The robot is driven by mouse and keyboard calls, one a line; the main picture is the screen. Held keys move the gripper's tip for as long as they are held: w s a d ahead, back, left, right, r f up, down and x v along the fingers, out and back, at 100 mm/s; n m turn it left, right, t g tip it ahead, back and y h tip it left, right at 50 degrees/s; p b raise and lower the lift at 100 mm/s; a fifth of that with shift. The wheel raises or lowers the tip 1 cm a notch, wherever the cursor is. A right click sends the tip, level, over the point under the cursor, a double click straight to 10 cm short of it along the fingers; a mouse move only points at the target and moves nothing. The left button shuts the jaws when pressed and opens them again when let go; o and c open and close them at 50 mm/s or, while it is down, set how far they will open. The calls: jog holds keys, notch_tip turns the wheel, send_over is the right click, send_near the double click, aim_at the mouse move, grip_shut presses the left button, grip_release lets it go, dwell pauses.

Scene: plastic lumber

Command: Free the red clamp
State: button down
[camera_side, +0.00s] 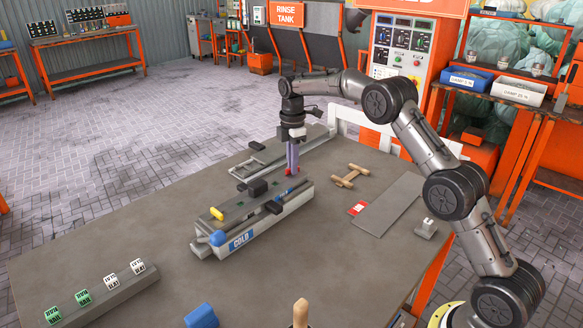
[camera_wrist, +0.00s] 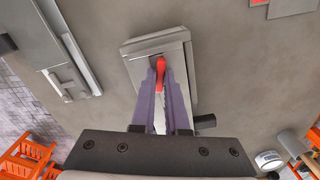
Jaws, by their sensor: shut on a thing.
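The red clamp (camera_side: 288,171) is a small red piece at the far end of a long grey mold marked COLD (camera_side: 262,229) on the table. In the wrist view the red clamp (camera_wrist: 160,64) sits between my two purple fingers, over the end of the grey mold (camera_wrist: 184,47). My gripper (camera_side: 291,168) points down and is shut on the clamp; it also shows in the wrist view (camera_wrist: 161,78). The fingers hide much of the clamp, and I cannot tell whether it still touches the mold. A yellow handle (camera_side: 217,213), a blue knob (camera_side: 217,238) and black clamps (camera_side: 257,187) are on the mold.
A grey metal frame (camera_side: 258,166) lies behind the mold. A wooden piece (camera_side: 350,176) and a flat grey plate (camera_side: 391,205) lie to the right. A rack of tags (camera_side: 100,296), a blue object (camera_side: 202,316) and a wooden peg (camera_side: 300,313) are nearer the front. The left table area is clear.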

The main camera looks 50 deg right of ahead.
dwell(0.3)
jog(key=n, duration=0.4)
jog(key=c, duration=0.8)
grip_release()
jog(key=shift+o, duration=0.2)
jog(key=shift+r, duration=3.55)
